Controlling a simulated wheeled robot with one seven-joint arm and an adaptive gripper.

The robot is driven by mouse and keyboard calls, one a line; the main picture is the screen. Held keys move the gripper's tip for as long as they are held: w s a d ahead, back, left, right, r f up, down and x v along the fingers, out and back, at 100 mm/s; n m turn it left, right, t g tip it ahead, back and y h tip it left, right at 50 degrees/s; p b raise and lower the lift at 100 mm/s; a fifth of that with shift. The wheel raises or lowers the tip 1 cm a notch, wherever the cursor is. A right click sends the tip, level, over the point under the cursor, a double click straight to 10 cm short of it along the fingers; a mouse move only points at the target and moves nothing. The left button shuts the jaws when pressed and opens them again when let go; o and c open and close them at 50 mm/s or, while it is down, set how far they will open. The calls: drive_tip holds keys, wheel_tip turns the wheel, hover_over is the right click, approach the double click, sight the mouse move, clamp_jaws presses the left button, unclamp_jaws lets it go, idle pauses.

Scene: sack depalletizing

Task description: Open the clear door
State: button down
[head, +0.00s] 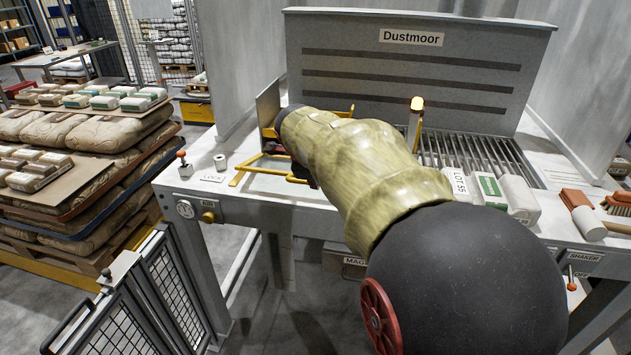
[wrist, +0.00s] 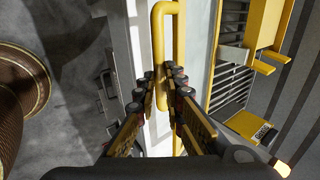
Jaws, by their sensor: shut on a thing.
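The clear door shows in the head view as a yellow-edged frame (head: 262,158) at the left of the Dustmoor machine. Much of it is hidden behind my arm, so I cannot tell how far it stands open. Its yellow bar handle (wrist: 158,45) runs up the middle of the wrist view. My gripper (wrist: 169,80) has one finger on each side of this bar and is shut on it. In the head view the gripper is mostly hidden by my arm.
The Dustmoor machine (head: 400,62) has a slatted grate (head: 470,152) at right. Small packets (head: 490,190) and brushes (head: 577,200) lie on its front ledge. Stacked sacks (head: 45,128) stand left, with a mesh fence (head: 165,290) in front. A lit lamp post (head: 416,125) rises mid-table.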

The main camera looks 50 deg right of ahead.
drive_tip(key=c, duration=2.6)
unclamp_jaws()
drive_tip(key=shift+s+a+f, duration=0.15)
drive_tip(key=shift+a+f, duration=0.15)
drive_tip(key=shift+f, duration=0.1)
drive_tip(key=shift+o, duration=0.7)
drive_tip(key=shift+r, duration=0.2)
drive_tip(key=shift+o, duration=0.7)
drive_tip(key=shift+d+f, duration=0.1)
drive_tip(key=shift+d, duration=0.1)
drive_tip(key=o, duration=0.5)
drive_tip(key=shift+a, duration=0.1)
drive_tip(key=v, duration=1.2)
